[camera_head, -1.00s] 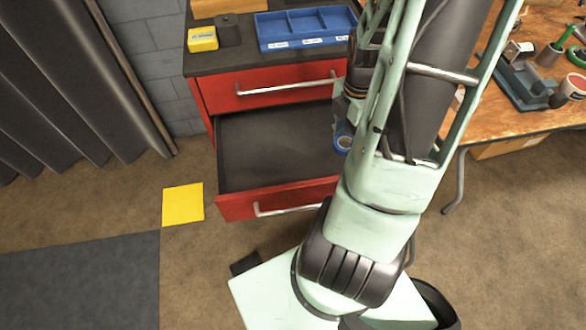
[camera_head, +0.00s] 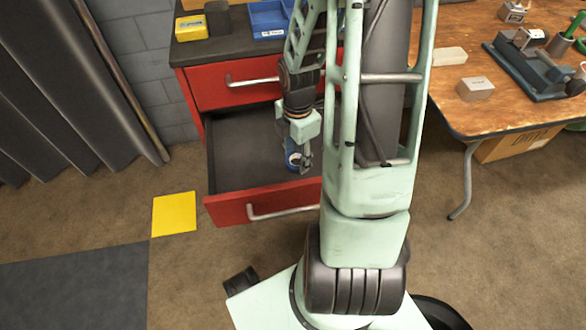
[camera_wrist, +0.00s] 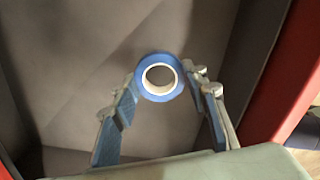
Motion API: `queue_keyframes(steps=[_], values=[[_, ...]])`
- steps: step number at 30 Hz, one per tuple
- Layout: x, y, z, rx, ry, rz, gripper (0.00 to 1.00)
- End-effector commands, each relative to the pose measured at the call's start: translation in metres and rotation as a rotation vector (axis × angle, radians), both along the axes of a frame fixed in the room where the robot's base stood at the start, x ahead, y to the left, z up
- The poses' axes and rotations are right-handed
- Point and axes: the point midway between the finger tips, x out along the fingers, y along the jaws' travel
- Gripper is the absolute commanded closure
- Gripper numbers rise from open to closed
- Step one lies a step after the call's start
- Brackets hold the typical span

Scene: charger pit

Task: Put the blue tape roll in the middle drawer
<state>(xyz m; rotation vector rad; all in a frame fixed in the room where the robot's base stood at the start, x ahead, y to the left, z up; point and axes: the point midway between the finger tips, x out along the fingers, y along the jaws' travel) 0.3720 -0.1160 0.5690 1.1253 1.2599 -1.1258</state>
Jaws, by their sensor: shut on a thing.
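The blue tape roll (camera_head: 294,160) is held at the tip of my gripper (camera_head: 299,153), over the open middle drawer (camera_head: 250,145) of the red cabinet. In the wrist view the tape roll (camera_wrist: 158,78) sits between the fingertips of my gripper (camera_wrist: 160,95), its pale core facing the camera. The dark drawer floor (camera_wrist: 85,70) shows behind it, with a red drawer wall (camera_wrist: 290,85) at the right. I cannot tell how far the roll is above the floor. My arm hides the drawer's right part in the head view.
The shut top drawer (camera_head: 235,85) is above the open one. A yellow box (camera_head: 190,27) and a blue tray (camera_head: 268,20) stand on the cabinet top. A wooden workbench (camera_head: 480,115) is at the right. A yellow square (camera_head: 174,214) lies on the floor at left.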

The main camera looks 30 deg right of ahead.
Motion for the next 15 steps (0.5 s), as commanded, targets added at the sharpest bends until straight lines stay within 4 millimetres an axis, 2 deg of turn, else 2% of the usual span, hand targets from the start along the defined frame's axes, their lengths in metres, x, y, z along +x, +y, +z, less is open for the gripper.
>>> queue_keyframes(steps=[5, 12, 15], values=[[0.004, 0.007, -0.011, 0.001, 0.001, 0.002, 0.81], [0.006, 0.008, -0.043, 0.0, 0.001, 0.0, 0.81], [0.006, 0.009, -0.044, 0.0, 0.0, 0.0, 0.81]])
